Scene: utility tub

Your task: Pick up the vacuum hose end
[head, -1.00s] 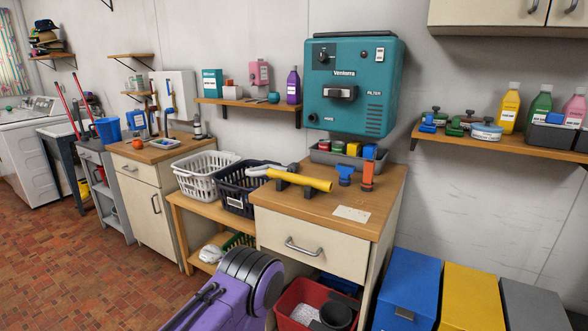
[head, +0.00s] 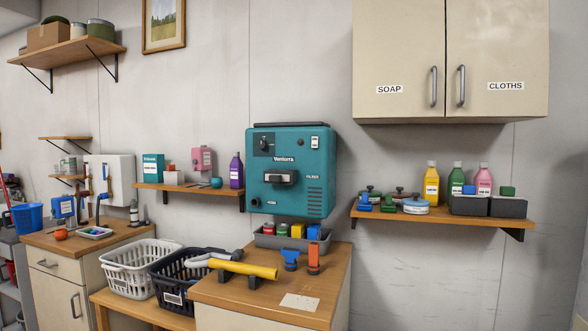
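A yellow tube (head: 247,270), which looks like the vacuum hose end, lies across dark supports on the wooden top of the cabinet (head: 275,315) below the teal wall unit (head: 291,190). A pale grey and black piece (head: 215,259) lies at its left end, by the dark basket. I cannot tell whether the two are joined. A blue attachment (head: 290,260) and an orange attachment (head: 314,259) stand just right of the tube. Neither of my grippers shows in the head view.
A grey tray (head: 265,240) of small coloured items sits behind the tube. A dark basket (head: 184,280) and a white basket (head: 135,275) stand to the left. A white card (head: 300,302) lies near the cabinet top's front. Shelves (head: 440,216) and a wall cupboard (head: 400,60) are to the right.

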